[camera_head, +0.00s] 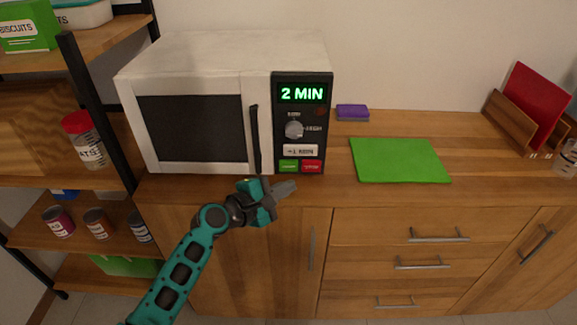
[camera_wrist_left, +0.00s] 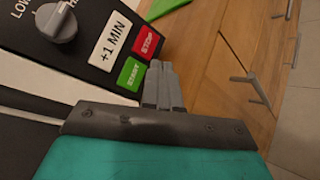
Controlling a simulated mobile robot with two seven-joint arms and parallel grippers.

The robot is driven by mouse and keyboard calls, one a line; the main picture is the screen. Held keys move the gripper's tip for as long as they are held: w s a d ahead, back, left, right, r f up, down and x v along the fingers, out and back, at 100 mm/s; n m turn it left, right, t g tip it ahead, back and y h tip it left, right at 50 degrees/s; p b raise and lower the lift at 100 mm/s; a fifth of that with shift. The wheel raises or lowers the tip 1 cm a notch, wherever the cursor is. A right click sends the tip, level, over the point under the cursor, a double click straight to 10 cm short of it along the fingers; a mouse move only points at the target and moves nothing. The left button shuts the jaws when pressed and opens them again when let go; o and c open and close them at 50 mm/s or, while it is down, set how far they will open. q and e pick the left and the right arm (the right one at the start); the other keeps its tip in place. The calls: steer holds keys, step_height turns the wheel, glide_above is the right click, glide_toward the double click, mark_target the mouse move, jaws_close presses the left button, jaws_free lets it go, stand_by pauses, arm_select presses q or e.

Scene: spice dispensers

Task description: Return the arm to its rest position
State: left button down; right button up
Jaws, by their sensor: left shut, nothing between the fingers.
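My left gripper (camera_head: 284,189) is in front of the microwave (camera_head: 222,58), just below its control panel, with its fingers pointing right. In the left wrist view its fingers (camera_wrist_left: 162,86) are together, with nothing between them. The microwave door is closed and its display (camera_head: 302,93) reads "2 MIN" in green. The green start button (camera_head: 288,166) and red stop button (camera_head: 312,166) sit low on the panel. They also show close to the fingers in the left wrist view. I cannot tell whether the fingers touch anything. My right gripper is in neither view.
A green cutting board (camera_head: 399,160) lies on the wooden counter (camera_head: 480,185), with a purple sponge (camera_head: 352,111) behind it. A rack (camera_head: 510,125) holds a red board at the right. A black-framed shelf (camera_head: 95,110) with cans and jars stands left. Drawer handles (camera_head: 438,235) protrude in front.

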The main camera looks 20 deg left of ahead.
arm_select(q)
steer(key=s+d+f+m+g+y, duration=0.1)
steer(key=s+f+m+g, duration=0.2)
steer(key=s+m, duration=0.45)
steer(key=s+d+f+m+g+y, duration=0.1)
steer(key=s+f+m+g, duration=0.1)
steer(key=s+m+g, duration=0.5)
steer(key=s+a+r+m+y, duration=0.1)
steer(key=s+a+m+y, duration=0.2)
steer(key=s, duration=0.5)
steer(key=s+a+r+m+y, duration=0.1)
steer(key=s+a+m+y, duration=0.15)
steer(key=s, duration=0.65)
steer(key=w+d+f+m+t+h, duration=0.1)
steer(key=w+d+f+t+h, duration=0.1)
steer(key=w+f+t, duration=0.5)
step_height(320, 180, down, 2)
steer(key=shift+w+d+f, duration=0.15)
steer(key=shift+w+f, duration=0.05)
steer(key=shift+w, duration=0.55)
steer(key=shift+w+h, duration=0.1)
steer(key=shift+h, duration=0.15)
